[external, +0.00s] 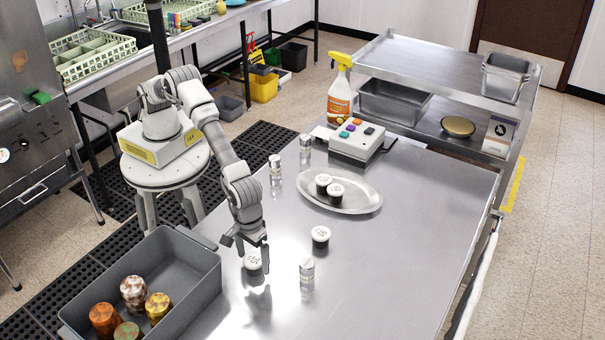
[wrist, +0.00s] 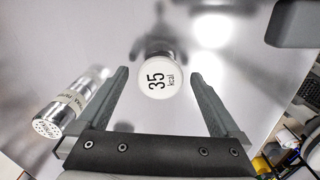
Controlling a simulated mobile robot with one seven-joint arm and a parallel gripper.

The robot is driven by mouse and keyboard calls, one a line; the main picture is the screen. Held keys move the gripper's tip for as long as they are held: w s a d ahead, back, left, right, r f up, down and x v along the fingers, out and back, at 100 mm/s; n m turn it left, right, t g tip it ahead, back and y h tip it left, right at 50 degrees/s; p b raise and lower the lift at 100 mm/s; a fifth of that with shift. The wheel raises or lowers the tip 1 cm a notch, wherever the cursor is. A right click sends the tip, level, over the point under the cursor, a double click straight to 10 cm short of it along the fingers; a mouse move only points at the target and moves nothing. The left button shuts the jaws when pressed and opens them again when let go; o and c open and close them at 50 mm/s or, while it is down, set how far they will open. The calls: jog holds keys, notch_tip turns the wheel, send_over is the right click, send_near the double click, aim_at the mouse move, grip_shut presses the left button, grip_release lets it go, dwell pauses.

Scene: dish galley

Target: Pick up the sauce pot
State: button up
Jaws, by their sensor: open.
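A sauce pot (external: 252,261), small and dark with a white lid, stands on the steel counter right by my gripper. In the wrist view its lid (wrist: 160,78) reads "35 kcal" and shows between the two fingertips. My gripper (external: 251,251) is open and points down at this pot, with a finger on either side of it in the wrist view (wrist: 157,75). I cannot tell whether the fingers touch it. A similar pot (external: 320,236) stands alone to the right. Two more, a left one (external: 322,182) and a right one (external: 334,190), sit on an oval metal tray (external: 359,199).
A shaker (external: 307,274) stands close to the right of my gripper; a shaker also shows left in the wrist view (wrist: 70,106). A grey bin (external: 190,283) with several patterned jars is at left. A button box (external: 356,142) and spray bottle (external: 340,95) are behind. The counter's right side is clear.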

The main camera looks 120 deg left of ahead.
jog(key=shift+f, duration=0.65)
jog(key=c, duration=1.4)
